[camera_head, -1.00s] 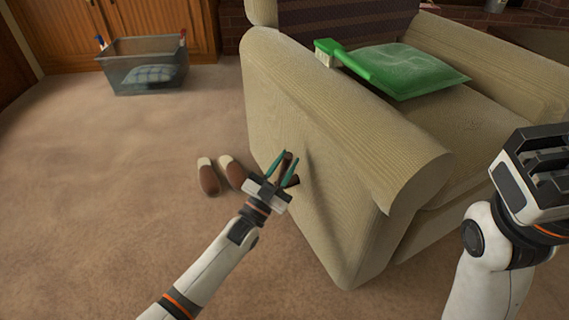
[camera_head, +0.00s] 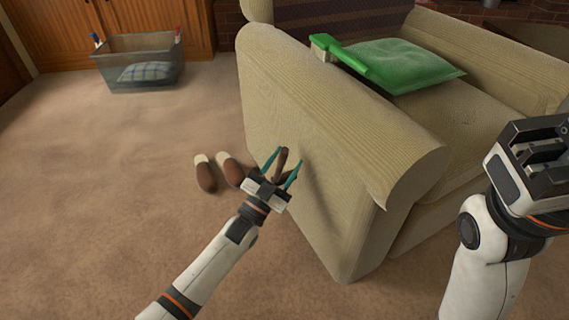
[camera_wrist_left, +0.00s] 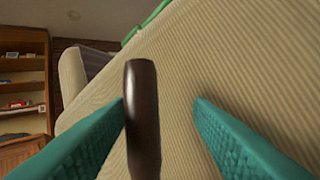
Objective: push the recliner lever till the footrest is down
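The beige recliner (camera_head: 345,120) fills the right half of the head view. Its dark brown lever (camera_head: 281,158) is at the near side panel and stands upright in the left wrist view (camera_wrist_left: 143,120). My left gripper (camera_head: 289,154) is open, with its teal fingers on either side of the lever. In the wrist view the lever is close to the left finger, with a clear gap to the right finger; I cannot tell if it touches. My right gripper (camera_head: 535,160) is at the right edge, away from the lever. The footrest cannot be made out.
Brown slippers (camera_head: 206,176) are on the carpet left of my left gripper. A grey bin (camera_head: 140,65) stands by the wooden cabinet.

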